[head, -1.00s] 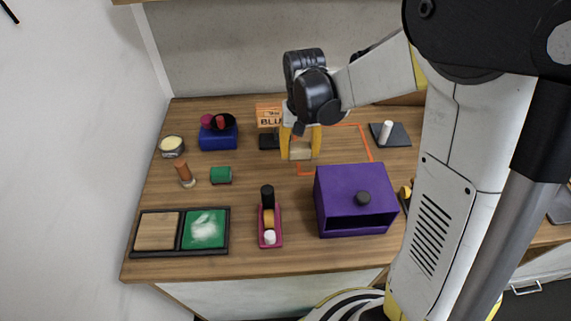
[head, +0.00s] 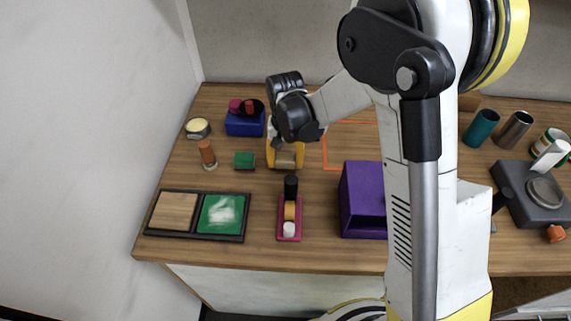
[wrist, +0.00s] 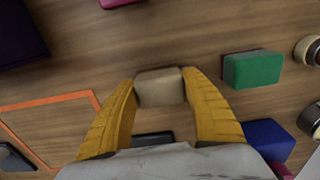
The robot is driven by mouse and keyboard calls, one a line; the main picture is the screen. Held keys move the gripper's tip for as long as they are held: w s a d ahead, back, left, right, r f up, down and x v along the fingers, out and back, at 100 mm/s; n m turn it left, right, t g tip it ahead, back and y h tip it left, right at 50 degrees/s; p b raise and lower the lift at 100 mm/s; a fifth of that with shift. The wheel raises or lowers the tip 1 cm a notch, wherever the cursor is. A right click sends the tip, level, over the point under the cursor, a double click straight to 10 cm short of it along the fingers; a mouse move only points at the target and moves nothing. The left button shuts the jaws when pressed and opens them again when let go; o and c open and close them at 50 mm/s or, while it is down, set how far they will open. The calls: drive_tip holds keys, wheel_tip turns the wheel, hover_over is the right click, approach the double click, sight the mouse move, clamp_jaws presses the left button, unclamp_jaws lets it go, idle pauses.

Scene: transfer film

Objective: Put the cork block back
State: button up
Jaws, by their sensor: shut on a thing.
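The cork block (head: 286,161) is a small tan block. In the wrist view it (wrist: 160,88) sits between the two yellow fingertips of my gripper (wrist: 160,80). My gripper (head: 285,150) is shut on it, with a finger on each side. In the head view the block is left of the orange outline (head: 324,155) on the table, just right of a green block (head: 245,160). The wrist view also shows the orange outline (wrist: 60,101), apart from the block. How high the block is above the table is hard to tell.
A blue box (head: 244,125), a brown-topped bottle (head: 207,153) and a round tin (head: 198,127) stand left. A pink tray (head: 289,230) with several pieces, a two-part dark tray (head: 245,228) and a purple box (head: 361,200) are in front. My arm hides the table's middle right.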

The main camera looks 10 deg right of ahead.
sight(286, 158)
drive_tip(key=shift+f, duration=0.15)
drive_tip(key=shift+f, duration=0.15)
drive_tip(key=o, duration=1.1)
wheel_tip(286, 158, up, 13)
drive_tip(key=p, duration=0.4)
drive_tip(key=s+d+r+t, duration=0.2)
drive_tip(key=s+d+r, duration=0.1)
drive_tip(key=s, duration=0.3)
drive_tip(key=s+d+r+n+t, duration=0.1)
drive_tip(key=s+d+r+t, duration=0.1)
drive_tip(key=s, duration=0.4)
drive_tip(key=s+d+r+n+t, duration=0.1)
drive_tip(key=s+d+r+t, duration=0.2)
drive_tip(key=s+d+r, duration=0.2)
drive_tip(key=shift+s+d+r, duration=0.1)
drive_tip(key=shift+s+d, duration=0.5)
drive_tip(key=shift+s, duration=0.3)
